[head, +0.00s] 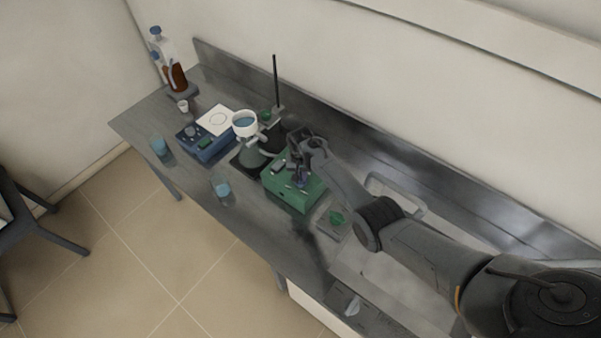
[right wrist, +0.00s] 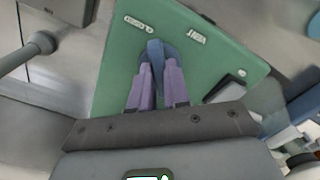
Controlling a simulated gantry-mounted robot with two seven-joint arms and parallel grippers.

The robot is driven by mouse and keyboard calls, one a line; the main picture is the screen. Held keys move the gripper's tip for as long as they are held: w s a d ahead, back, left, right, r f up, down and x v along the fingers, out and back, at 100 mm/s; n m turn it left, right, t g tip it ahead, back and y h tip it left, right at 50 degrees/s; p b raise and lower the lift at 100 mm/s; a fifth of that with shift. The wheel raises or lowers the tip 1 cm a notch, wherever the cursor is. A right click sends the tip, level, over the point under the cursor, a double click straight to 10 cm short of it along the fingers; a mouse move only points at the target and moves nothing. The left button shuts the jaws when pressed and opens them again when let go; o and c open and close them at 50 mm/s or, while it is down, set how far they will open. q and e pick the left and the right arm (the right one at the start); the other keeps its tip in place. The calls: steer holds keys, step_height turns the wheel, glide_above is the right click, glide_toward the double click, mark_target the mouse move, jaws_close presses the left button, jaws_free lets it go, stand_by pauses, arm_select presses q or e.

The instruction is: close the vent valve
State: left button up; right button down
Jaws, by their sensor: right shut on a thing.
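The vent valve is a blue lever handle (right wrist: 155,52) on a round base, on top of a green box (right wrist: 112,60) with raised lettering that seems to read VENT and CLOSED. The green box (head: 290,198) also shows in the head view, near the middle of the bench. My right gripper (right wrist: 155,70) has its purple fingers on both sides of the blue handle, shut on it. In the head view my right gripper (head: 299,178) is over the box and hides most of the valve. My left gripper is not in view.
A filter flask (head: 252,158) with a white funnel (head: 244,124) stands left of the box, by a stand rod (head: 276,80). A sink basin (head: 385,275) is at right.

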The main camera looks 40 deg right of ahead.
steer(key=n, duration=0.4)
steer(key=shift+r+n+p, duration=0.1)
steer(key=shift+n+p, duration=0.2)
steer(key=shift+p, duration=0.1)
steer(key=n, duration=0.4)
steer(key=shift+n, duration=0.9)
steer(key=c, duration=1.1)
jaws_free()
